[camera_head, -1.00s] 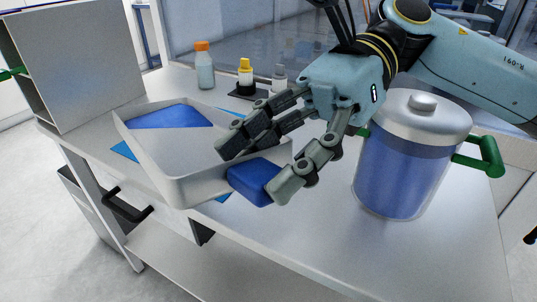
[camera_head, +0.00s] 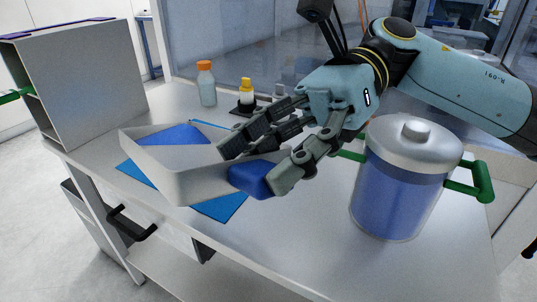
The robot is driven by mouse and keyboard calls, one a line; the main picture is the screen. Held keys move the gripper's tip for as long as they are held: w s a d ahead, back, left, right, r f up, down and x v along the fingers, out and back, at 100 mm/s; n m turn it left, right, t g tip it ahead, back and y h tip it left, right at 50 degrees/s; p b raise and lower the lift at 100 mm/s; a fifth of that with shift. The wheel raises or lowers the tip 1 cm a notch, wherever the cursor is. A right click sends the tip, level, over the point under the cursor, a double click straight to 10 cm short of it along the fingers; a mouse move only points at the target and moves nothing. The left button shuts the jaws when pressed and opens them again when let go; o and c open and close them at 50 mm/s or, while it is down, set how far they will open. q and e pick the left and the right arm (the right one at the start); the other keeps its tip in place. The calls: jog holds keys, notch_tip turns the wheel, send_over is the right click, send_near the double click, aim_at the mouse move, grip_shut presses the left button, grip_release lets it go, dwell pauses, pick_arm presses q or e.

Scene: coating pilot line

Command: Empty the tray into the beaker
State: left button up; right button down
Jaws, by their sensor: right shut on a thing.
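The pale grey tray (camera_head: 168,178) is shallow and open, with a blue area (camera_head: 185,136) showing inside it. It is above a blue mat (camera_head: 222,207) on the bench and looks raised from it at a slight tilt. My right gripper (camera_head: 256,166) is shut on the tray's right end, its fingers at a blue block-like grip (camera_head: 250,179). The fingers hide part of the tray's inside. A large clear vessel (camera_head: 395,200), probably the beaker, stands upright to the right, with blue contents, a metal lid and green handles. My left gripper is not in view.
An orange-capped bottle (camera_head: 207,84) and a yellow-capped bottle (camera_head: 246,95) stand behind the tray. A grey open-sided cabinet (camera_head: 90,85) stands at the left. The bench front (camera_head: 300,245) is clear.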

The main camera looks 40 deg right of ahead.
jog(key=shift+m+g+y, duration=0.3)
jog(key=shift+m+y, duration=0.2)
jog(key=shift+w+d+r+p, duration=0.25)
jog(key=shift+r+p, duration=0.25)
jog(key=shift+r, duration=0.2)
jog(key=shift+w+d+r+p, duration=0.1)
jog(key=shift+w+r+p, duration=0.15)
jog(key=shift+r+p, duration=0.4)
jog(key=shift+w+d+r+p, duration=0.25)
jog(key=shift+r+p, duration=0.15)
jog(key=shift+r, duration=0.35)
jog(key=w+d+r+m+y, duration=0.6)
jog(key=w+d+r, duration=0.4)
jog(key=w+r, duration=0.3)
jog(key=shift+w+d+m+t, duration=0.2)
jog(key=shift+w+m+t, duration=0.25)
jog(key=shift+m, duration=0.25)
dwell(2.7)
jog(key=shift+w+r, duration=0.1)
dwell(0.6)
